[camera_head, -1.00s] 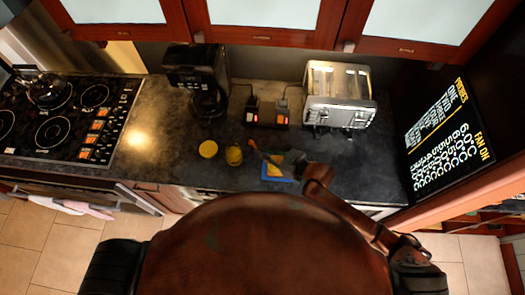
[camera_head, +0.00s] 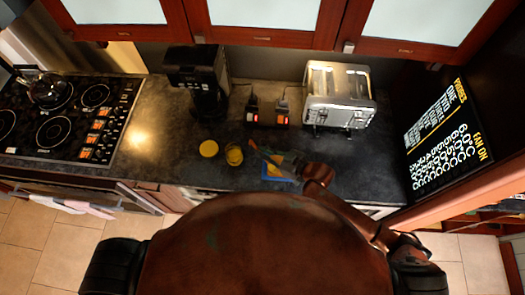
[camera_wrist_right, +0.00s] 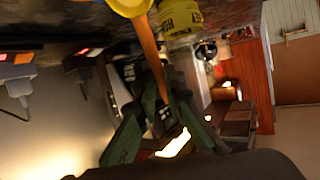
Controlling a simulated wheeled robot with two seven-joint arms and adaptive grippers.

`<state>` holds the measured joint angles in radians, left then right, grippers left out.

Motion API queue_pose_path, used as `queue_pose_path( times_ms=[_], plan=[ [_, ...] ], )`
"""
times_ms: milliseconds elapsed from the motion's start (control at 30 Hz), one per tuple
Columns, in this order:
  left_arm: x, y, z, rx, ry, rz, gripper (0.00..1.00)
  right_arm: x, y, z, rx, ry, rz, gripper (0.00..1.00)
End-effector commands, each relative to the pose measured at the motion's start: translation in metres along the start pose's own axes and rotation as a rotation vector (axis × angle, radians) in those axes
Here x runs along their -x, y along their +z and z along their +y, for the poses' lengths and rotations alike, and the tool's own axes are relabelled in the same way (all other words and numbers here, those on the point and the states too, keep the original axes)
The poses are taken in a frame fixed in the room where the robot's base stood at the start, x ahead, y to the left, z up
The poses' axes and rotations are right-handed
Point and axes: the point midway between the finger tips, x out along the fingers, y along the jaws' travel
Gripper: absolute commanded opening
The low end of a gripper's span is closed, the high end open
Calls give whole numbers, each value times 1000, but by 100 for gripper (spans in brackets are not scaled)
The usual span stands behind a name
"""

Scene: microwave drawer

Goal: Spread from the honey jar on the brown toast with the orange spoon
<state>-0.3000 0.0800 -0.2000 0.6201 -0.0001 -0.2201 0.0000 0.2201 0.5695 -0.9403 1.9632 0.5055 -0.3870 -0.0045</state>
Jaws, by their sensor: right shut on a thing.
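My right gripper (camera_head: 292,159) is shut on the orange spoon (camera_head: 263,152), above the front of the counter. In the right wrist view the spoon's handle (camera_wrist_right: 147,42) sticks up from between the dark green fingers (camera_wrist_right: 155,100). A yellow round shape at its far end may be its bowl; I cannot tell for sure. The honey jar (camera_head: 233,156) stands left of the spoon; its yellow label shows in the wrist view (camera_wrist_right: 180,22), close beside the spoon. A yellow-brown piece, likely the toast (camera_head: 273,171), lies on something blue (camera_head: 284,179), partly hidden by my gripper. My left gripper is not in view.
A round yellow lid-like disc (camera_head: 208,148) lies left of the jar. A coffee maker (camera_head: 199,80), two switched sockets (camera_head: 266,112) and a toaster (camera_head: 338,95) stand behind. The hob (camera_head: 68,118) is at left. The counter between hob and disc is clear.

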Motion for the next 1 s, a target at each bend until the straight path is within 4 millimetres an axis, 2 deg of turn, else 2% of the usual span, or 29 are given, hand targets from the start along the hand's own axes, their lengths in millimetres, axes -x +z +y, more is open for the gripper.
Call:
queue_pose_path(
  times_ms=[267, 733, 1000],
  plan=[
    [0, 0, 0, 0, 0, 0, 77, 4, 2, 2, 0, 0, -3, 0],
    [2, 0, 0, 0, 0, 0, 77, 22, 7, 13, 0, 0, -2, 0],
    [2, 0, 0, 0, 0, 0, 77, 24, 7, 14, -1, 0, 0, 0]
  ],
)
